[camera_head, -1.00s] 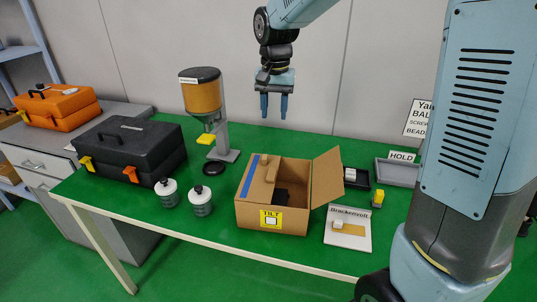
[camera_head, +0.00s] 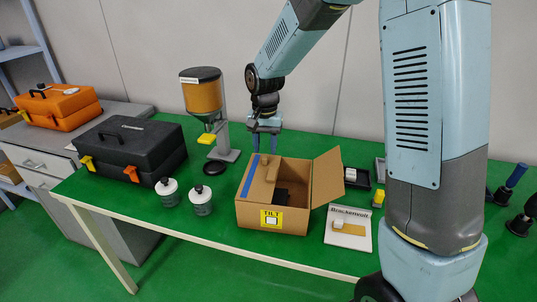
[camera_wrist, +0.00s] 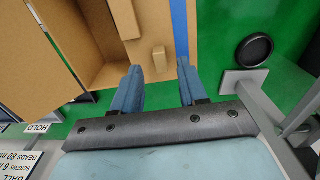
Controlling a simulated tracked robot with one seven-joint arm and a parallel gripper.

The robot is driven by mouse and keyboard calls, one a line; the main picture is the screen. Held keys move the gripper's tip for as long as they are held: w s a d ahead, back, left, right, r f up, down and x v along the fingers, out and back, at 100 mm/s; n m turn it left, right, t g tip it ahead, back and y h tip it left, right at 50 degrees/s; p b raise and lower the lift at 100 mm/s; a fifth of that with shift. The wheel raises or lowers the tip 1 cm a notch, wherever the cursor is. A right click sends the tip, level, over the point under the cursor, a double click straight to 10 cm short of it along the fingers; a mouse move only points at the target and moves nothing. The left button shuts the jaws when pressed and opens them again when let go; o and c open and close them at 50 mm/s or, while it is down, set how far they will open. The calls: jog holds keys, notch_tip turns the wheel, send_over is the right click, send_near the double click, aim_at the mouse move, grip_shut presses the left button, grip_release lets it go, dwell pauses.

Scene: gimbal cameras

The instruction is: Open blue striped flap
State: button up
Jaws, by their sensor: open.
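A cardboard box (camera_head: 272,216) stands on the green table, with a yellow TILT label on its front. Its left flap, marked with a blue stripe (camera_head: 250,176), lies over the left part of the opening. The stripe also shows in the wrist view (camera_wrist: 180,35), with a small cardboard tab (camera_wrist: 158,61) beside it. The right flap (camera_head: 327,177) stands open, tilted outward. My gripper (camera_head: 264,146) is open and empty at the box's back left side. In the wrist view its two blue fingers (camera_wrist: 160,88) point at the flap's edge; I cannot tell whether they touch it.
A dispenser (camera_head: 201,95) with a yellow lever stands behind the box to the left. Two lidded jars (camera_head: 200,200) and a black toolbox (camera_head: 132,145) are to the left. A Brackenvolt sheet (camera_head: 347,229) and a dark tray (camera_head: 356,178) lie to the right.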

aim_at(265, 157)
jog(key=shift+f, duration=1.7)
grip_shut()
